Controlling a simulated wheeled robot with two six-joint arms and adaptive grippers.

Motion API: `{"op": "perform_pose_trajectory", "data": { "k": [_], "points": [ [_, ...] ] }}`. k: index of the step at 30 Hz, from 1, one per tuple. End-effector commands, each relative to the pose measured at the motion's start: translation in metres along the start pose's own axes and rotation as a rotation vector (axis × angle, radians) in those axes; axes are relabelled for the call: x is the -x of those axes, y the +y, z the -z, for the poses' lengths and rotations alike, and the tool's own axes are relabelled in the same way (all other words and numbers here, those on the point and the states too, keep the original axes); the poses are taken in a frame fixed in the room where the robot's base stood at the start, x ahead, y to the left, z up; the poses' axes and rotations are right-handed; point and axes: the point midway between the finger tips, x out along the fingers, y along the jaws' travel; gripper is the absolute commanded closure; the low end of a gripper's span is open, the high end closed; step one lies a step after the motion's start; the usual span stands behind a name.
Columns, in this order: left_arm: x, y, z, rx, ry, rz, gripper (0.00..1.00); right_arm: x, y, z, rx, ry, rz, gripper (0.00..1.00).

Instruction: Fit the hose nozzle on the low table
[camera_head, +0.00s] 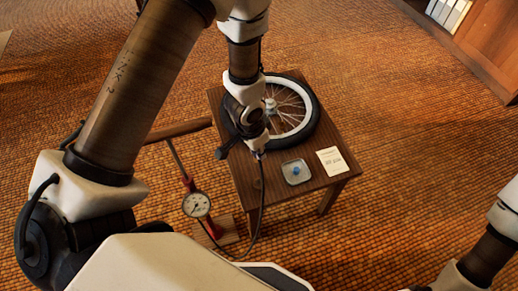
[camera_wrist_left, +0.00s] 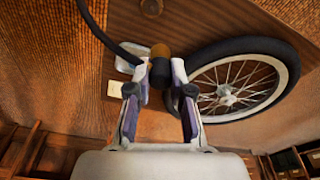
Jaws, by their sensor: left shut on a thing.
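The hose nozzle (camera_wrist_left: 160,70), a dark fitting with a tan collar, is between the fingertips of my left gripper (camera_head: 258,154), which is shut on it. A black hose (camera_head: 262,195) runs from it down to the floor pump (camera_head: 197,205). The nozzle is over the low table (camera_head: 245,183), in front of the bicycle wheel (camera_head: 312,119), which lies flat with a black tyre, white rim and spokes. In the left wrist view the wheel (camera_wrist_left: 288,88) is right of the nozzle, apart from it in the picture. I cannot make out the tyre valve. My right gripper is out of view.
A small tray (camera_head: 306,178) with a blue piece (camera_head: 296,170) and a white card (camera_head: 331,161) lie on the table's right. A round brown disc (camera_head: 257,184) is near its front left. The pump's wooden handle (camera_head: 180,131) stands left of the table.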

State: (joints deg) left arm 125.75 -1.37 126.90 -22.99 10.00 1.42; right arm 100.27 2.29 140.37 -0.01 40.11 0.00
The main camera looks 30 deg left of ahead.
Motion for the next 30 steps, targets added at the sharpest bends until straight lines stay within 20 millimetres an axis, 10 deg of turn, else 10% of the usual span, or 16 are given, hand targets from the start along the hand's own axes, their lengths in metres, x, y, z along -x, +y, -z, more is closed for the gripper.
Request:
{"op": "perform_pose_trajectory", "data": {
  "k": [14,30],
  "points": [
    [0.0,0.016,-0.006,0.001,0.0,-0.001,1.0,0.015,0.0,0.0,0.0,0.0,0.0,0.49],
    [-0.047,0.016,-0.013,0.001,0.0,-0.001,1.0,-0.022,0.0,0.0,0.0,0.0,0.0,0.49]
  ]
}}
